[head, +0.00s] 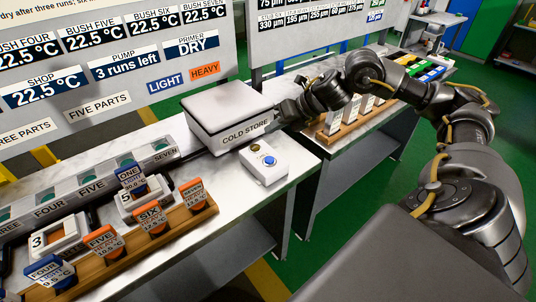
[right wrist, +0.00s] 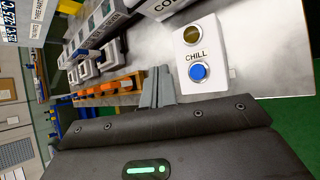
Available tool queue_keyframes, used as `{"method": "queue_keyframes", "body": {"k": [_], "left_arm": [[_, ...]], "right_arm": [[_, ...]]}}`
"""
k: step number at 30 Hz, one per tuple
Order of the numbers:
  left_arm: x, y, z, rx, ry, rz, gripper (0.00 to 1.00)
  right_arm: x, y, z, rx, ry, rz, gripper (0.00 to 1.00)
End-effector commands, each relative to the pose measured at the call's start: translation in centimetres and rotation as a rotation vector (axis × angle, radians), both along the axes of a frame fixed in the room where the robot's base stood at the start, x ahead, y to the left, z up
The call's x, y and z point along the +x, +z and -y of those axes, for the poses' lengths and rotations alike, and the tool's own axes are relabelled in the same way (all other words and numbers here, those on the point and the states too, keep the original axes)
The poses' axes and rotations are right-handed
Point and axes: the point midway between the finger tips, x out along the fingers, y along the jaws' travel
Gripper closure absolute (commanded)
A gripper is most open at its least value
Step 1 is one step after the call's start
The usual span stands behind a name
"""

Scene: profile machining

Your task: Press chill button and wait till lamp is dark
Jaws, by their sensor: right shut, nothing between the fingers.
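The chill button (head: 269,160) is a blue round button on a small white box (head: 266,172) in front of the cold store. In the right wrist view the button (right wrist: 199,72) sits beside the word CHILL. The lamp (right wrist: 191,34) at the box's other end is a dull brown-amber disc; it also shows in the head view (head: 256,148). My right gripper (right wrist: 157,86) is shut and empty, apart from the button and to its left in the wrist view. In the head view its tips are near the cold store's right side. My left gripper is not in view.
The grey cold store (head: 230,112) stands right behind the button box. Left of it are a wooden rack (head: 165,237) with labelled orange and blue parts and a numbered grey rail (head: 100,196). A second bench (head: 382,118) lies beyond a gap on the right.

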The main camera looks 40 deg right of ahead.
Motion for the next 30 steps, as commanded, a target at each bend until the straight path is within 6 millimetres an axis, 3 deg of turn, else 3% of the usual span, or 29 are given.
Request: {"method": "queue_keyframes", "body": {"k": [11,30], "left_arm": [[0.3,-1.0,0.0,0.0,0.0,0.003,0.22],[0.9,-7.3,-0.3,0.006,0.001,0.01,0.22]], "right_arm": [[0.0,-1.1,0.0,0.002,-0.003,0.0,1.0],[0.0,-8.6,0.0,0.002,-0.004,0.0,1.0]]}}
